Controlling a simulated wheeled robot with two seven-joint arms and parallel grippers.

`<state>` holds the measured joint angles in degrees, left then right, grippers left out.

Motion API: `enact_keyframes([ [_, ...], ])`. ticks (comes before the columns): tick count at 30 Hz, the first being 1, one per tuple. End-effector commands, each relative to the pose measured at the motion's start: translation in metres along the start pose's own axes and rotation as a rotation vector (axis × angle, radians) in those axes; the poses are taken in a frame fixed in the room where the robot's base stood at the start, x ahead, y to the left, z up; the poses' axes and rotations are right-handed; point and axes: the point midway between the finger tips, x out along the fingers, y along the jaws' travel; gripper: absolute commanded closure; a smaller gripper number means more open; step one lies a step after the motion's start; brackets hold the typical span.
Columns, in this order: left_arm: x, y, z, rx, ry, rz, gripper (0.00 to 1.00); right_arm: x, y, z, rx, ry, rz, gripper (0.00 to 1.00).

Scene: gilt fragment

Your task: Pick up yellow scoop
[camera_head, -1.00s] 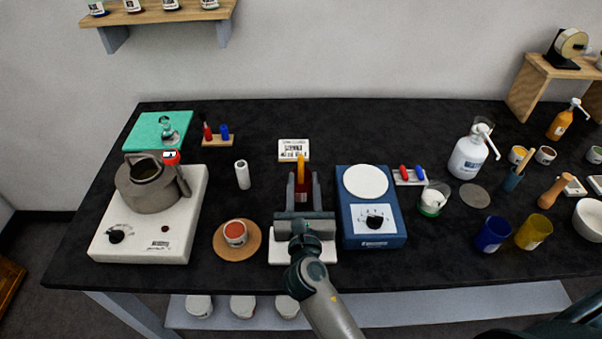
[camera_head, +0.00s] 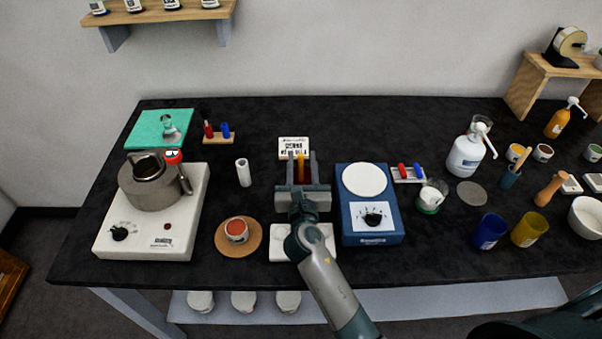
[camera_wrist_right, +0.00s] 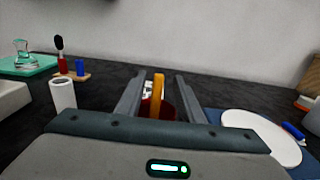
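The yellow scoop (camera_head: 300,166) shows as a narrow orange-yellow handle near the bench's middle. It also shows in the right wrist view (camera_wrist_right: 157,94), rising in front of a dark red object (camera_wrist_right: 148,110) that is mostly hidden. My right gripper (camera_head: 302,157) is open, with one finger on each side of the handle. In the right wrist view my right gripper (camera_wrist_right: 160,78) shows gaps between the handle and both fingers. The scoop's lower part is hidden by the gripper body.
A white label card (camera_head: 293,147) lies just behind the scoop. A blue scale (camera_head: 350,222) stands close to the right. A white cylinder (camera_head: 243,172) and a red-filled jar (camera_head: 237,231) on a round board are left.

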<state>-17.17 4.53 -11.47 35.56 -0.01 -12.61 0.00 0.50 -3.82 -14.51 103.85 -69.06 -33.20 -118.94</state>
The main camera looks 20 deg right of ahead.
Motion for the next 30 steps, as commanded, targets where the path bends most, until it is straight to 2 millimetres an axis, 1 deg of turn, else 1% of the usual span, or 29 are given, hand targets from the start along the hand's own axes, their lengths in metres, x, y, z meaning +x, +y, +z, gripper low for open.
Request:
enact_keyframes([
  [1,-0.004,0.0,0.0,0.0,0.0,0.0,0.34,0.006,0.001,0.002,0.001,0.001,-0.001,0.66],
  [6,-0.009,0.0,-0.001,0.0,0.0,0.0,0.34,0.028,0.003,0.001,0.0,0.0,-0.001,0.66],
  [9,-0.01,0.0,-0.001,0.0,-0.001,0.0,0.34,0.037,0.003,0.0,0.0,0.0,0.0,0.66],
  [13,-0.01,-0.001,-0.001,0.0,-0.001,0.0,0.34,0.041,0.003,-0.001,0.0,0.0,0.0,0.66],
  [25,-0.01,-0.001,0.0,0.0,-0.001,-0.001,0.34,0.04,0.003,-0.001,0.0,0.0,0.0,0.66],
  [26,-0.01,-0.001,0.0,0.0,-0.002,-0.001,0.34,0.04,0.003,-0.001,0.0,0.0,0.0,0.68],
  [27,-0.01,-0.001,0.0,0.0,-0.002,-0.001,0.34,0.04,0.003,-0.001,0.0,0.0,0.0,0.78],
  [30,-0.01,-0.001,0.0,0.0,-0.002,-0.001,0.34,0.04,0.003,-0.001,0.0,0.0,0.0,1.0],
])
